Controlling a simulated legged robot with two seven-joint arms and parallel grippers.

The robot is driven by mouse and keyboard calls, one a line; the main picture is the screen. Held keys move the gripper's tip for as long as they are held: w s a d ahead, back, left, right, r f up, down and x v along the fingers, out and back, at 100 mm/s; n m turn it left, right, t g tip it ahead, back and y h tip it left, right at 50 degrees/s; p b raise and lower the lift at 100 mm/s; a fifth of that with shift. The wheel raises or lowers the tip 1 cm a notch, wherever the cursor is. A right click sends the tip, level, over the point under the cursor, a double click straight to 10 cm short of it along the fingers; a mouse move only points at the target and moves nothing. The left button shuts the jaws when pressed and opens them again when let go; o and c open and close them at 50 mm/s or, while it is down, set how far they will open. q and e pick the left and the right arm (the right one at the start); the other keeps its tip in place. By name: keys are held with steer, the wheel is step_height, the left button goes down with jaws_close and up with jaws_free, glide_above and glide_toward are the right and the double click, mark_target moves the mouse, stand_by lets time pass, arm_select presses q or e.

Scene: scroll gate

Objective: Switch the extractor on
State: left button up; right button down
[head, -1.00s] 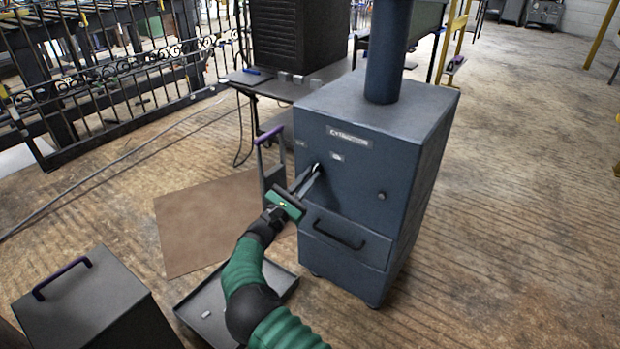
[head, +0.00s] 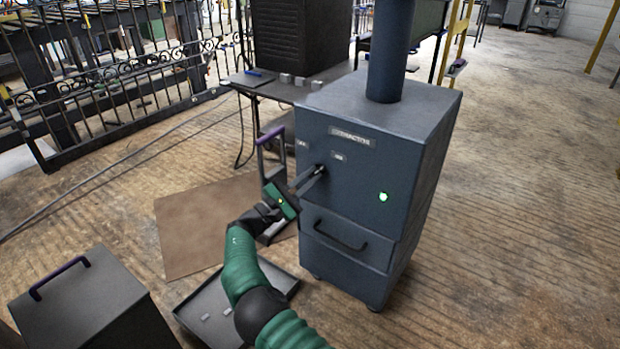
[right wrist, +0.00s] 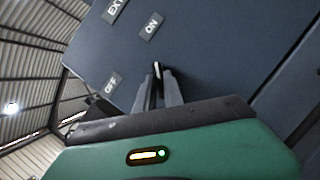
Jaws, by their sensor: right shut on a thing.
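The extractor (head: 360,170) is a dark blue-grey cabinet with a thick pipe on top and a nameplate (head: 352,136) on its front. A small lamp (head: 383,197) on its front glows green. My right gripper (head: 320,168) is at the front panel, shut on the switch lever, which is mostly hidden between the fingers. In the right wrist view the fingers (right wrist: 165,85) close on the lever (right wrist: 157,72), with the ON label (right wrist: 151,26) and the OFF label (right wrist: 113,83) nearby. The lever points toward the ON side. My left gripper is not in view.
A drawer with a black handle (head: 340,235) is below the switch. A grey tray (head: 200,309) with small pieces and a dark box with a purple handle (head: 62,277) stand on the floor at lower left. The floor at right is clear.

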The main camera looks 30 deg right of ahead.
steer(key=shift+a+f, duration=0.1)
steer(key=shift+f, duration=0.1)
steer(key=c, duration=1.6)
jaws_free()
steer(key=shift+o, duration=0.7)
steer(key=shift+r, duration=0.1)
steer(key=shift+a, duration=0.25)
steer(key=p+v, duration=0.4)
steer(key=v, duration=1.2)
steer(key=shift+f, duration=0.25)
steer(key=shift+a, duration=0.15)
